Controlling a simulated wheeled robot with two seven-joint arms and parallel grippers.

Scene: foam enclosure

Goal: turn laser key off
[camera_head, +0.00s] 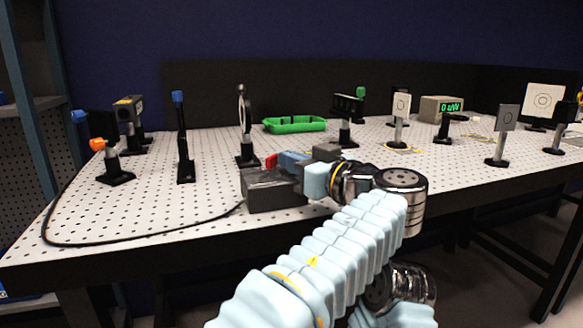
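A dark grey box (268,192) with a black cable stands at the front edge of the perforated table. It looks like the laser's control box. A small red part (270,161) shows at its top left. No key can be made out on the box; my gripper covers its right side. My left gripper (302,164) is at the top right of the box, pointing left. Blue and dark grey parts show at its tip, and its fingers are too hidden to tell open from shut. Whether it touches the box or a key is not clear. My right gripper is not in view.
The white perforated table (215,205) carries several optical mounts, such as an orange-topped post (112,165) and a lens stand (245,130). A black cable (140,238) runs along the front left.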

